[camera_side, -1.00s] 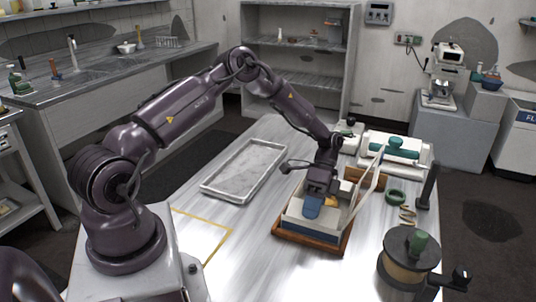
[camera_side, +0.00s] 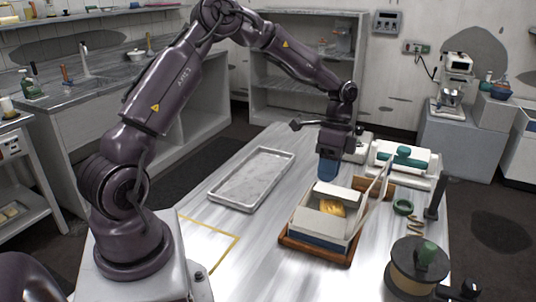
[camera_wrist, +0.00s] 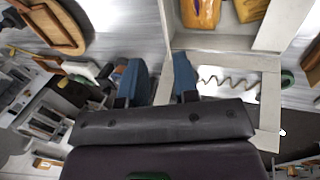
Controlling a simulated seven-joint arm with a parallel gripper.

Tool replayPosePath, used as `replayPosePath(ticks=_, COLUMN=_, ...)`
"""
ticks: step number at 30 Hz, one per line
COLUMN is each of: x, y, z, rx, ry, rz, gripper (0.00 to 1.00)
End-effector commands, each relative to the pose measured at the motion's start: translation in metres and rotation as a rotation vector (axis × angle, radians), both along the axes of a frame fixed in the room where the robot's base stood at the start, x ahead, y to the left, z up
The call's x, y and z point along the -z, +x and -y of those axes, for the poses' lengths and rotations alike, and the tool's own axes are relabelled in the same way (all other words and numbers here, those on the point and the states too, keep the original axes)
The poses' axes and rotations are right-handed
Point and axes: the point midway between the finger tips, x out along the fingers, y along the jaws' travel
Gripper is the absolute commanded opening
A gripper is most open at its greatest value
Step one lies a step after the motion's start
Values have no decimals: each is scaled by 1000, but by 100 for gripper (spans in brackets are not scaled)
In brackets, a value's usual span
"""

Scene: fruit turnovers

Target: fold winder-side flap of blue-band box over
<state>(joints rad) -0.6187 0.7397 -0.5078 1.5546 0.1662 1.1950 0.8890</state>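The blue-band box (camera_side: 318,240) sits open on a brown wooden board (camera_side: 300,258), with a golden turnover (camera_side: 333,208) inside. Its white near panel (camera_side: 318,222), on the winder's side, looks upright; whether this is flap or wall is unclear. A white far flap (camera_side: 338,190) slants at the opposite end. The windowed lid (camera_side: 375,187) stands up along the right. In the wrist view, two turnovers (camera_wrist: 200,12) show in part.
The winder (camera_side: 415,268) with its crank stands at the near right. A green ring (camera_side: 403,207), a coil (camera_side: 415,225) and a dark post (camera_side: 434,198) are right of the lid. An empty metal tray (camera_side: 252,178) lies left. Table between tray and box is clear.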

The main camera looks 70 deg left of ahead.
Motion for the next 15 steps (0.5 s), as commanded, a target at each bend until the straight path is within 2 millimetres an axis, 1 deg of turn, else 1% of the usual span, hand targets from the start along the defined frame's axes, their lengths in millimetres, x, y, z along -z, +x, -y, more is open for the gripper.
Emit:
replayPosePath(ticks=1, x=-11, y=3, z=-3, rx=-2, ry=1, rz=5, gripper=28)
replayPosePath(ticks=4, x=-1, y=-1, z=1, rx=-143, ry=26, rz=-22, gripper=28)
replayPosePath(ticks=6, x=5, y=-16, z=0, rx=-251, ry=64, rz=-58, gripper=28)
replayPosePath(ticks=10, x=-3, y=-37, z=6, rx=-387, ry=152, rz=-66, gripper=28)
replayPosePath(ticks=15, x=-18, y=-59, z=15, rx=-509, ry=237, rz=-46, gripper=28)
